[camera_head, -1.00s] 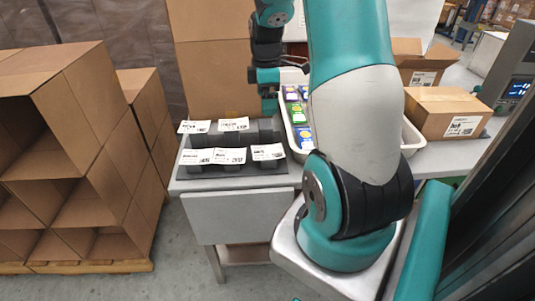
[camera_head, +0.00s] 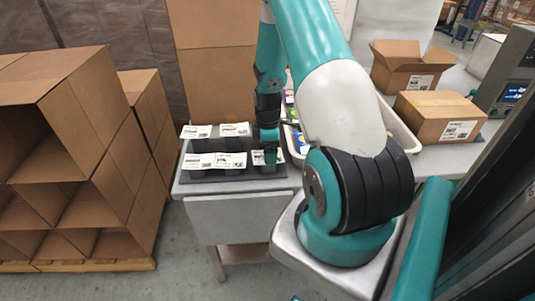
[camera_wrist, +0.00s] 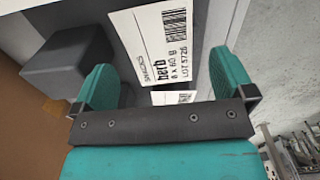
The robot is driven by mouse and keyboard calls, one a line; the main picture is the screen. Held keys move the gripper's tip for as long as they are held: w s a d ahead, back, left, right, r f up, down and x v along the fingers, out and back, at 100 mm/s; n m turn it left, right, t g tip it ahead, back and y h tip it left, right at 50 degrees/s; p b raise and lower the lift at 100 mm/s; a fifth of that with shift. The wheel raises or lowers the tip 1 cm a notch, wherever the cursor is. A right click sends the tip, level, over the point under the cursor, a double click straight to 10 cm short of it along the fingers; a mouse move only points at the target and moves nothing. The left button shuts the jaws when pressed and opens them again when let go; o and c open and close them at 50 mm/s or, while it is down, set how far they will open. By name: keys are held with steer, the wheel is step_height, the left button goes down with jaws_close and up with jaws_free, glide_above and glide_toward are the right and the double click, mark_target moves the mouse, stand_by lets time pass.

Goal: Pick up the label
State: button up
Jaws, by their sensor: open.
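White printed labels lie on a dark stepped holder (camera_head: 185,177) in the head view. The front right label (camera_head: 258,156) is partly hidden by my gripper (camera_head: 269,156), which points down at it. In the wrist view, a white label (camera_wrist: 151,30) with a barcode and the word "herb" shows between the teal fingers of my gripper (camera_wrist: 162,62). The fingers are apart, and I cannot tell whether they touch the label.
Several other labels, such as the back left one (camera_head: 196,131), lie close by on the holder. A white tray (camera_head: 402,133) with small packs stands to the right, partly behind my arm. Cardboard boxes (camera_head: 440,114) stand farther right. Stacked brown boxes (camera_head: 75,110) fill the left.

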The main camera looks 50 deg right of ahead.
steer(key=shift+f, duration=0.95)
steer(key=c, duration=0.9)
